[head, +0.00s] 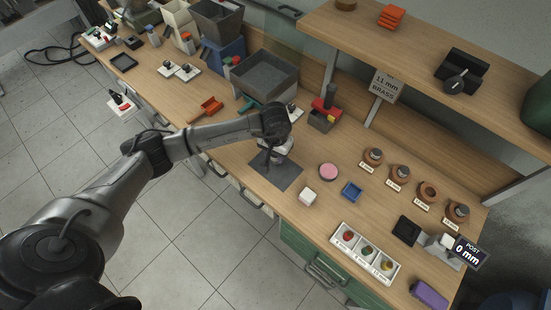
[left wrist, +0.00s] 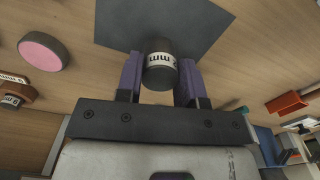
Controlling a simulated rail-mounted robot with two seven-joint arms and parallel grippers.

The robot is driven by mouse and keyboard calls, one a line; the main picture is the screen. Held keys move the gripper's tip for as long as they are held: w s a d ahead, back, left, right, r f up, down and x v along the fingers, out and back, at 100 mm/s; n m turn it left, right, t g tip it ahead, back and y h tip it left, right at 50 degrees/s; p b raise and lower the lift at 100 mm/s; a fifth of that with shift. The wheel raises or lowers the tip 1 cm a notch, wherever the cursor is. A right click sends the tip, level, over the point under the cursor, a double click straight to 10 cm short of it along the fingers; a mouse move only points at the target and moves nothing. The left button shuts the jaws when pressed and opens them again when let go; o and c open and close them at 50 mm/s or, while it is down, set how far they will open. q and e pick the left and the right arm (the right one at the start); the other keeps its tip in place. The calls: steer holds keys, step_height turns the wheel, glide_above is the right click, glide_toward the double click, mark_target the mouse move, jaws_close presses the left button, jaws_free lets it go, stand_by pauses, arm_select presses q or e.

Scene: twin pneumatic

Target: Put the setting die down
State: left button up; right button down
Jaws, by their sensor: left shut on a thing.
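My left gripper (head: 268,160) is over the dark grey mat (head: 284,180) near the front edge of the bench. In the left wrist view its purple-padded fingers (left wrist: 160,80) are shut on the setting die (left wrist: 160,72), a dark grey cylinder with a white printed band ending in "mm". The die is in front of the dark mat (left wrist: 165,25) in that view; I cannot tell whether it touches it. The number on the band is partly hidden. In the head view the gripper and arm mostly hide the die. My right gripper is not in view.
Several labelled brown holders (head: 399,175) and a white three-compartment tray (head: 364,254) are farther right. A grey bin (head: 264,75) stands behind. A sign reads "11 mm BRASS" (head: 386,86).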

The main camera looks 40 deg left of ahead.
mark_target(276, 160)
arm_select(q)
steer(key=shift+d+f, duration=0.1)
steer(key=shift+f, duration=1.85)
steer(key=shift+f, duration=0.15)
steer(key=o, duration=1.1)
